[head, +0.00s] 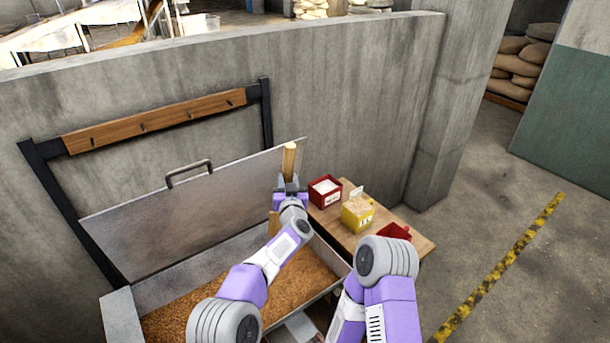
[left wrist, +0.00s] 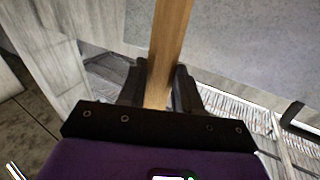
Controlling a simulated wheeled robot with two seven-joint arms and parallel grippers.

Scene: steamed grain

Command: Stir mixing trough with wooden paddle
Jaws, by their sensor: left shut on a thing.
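The metal mixing trough (head: 328,273) stands below with its lid (head: 190,215) raised against the wall side. Brown grain (head: 235,285) fills it. My left gripper (head: 290,186) is shut on the wooden paddle (head: 289,160) near the trough's right end. The paddle stands roughly upright, with its shaft above the gripper and more wood showing below it; whether its lower end is in the grain is hidden by my arm. In the left wrist view the paddle shaft (left wrist: 170,45) runs up between the fingers (left wrist: 158,88). My right gripper is not in view; only my right arm shows.
A small wooden table (head: 412,222) right of the trough holds a red box (head: 325,191), a yellow box (head: 357,214) and another red item (head: 396,231). A concrete wall (head: 340,90) with a hook rack (head: 155,120) stands behind. Open floor lies at the right.

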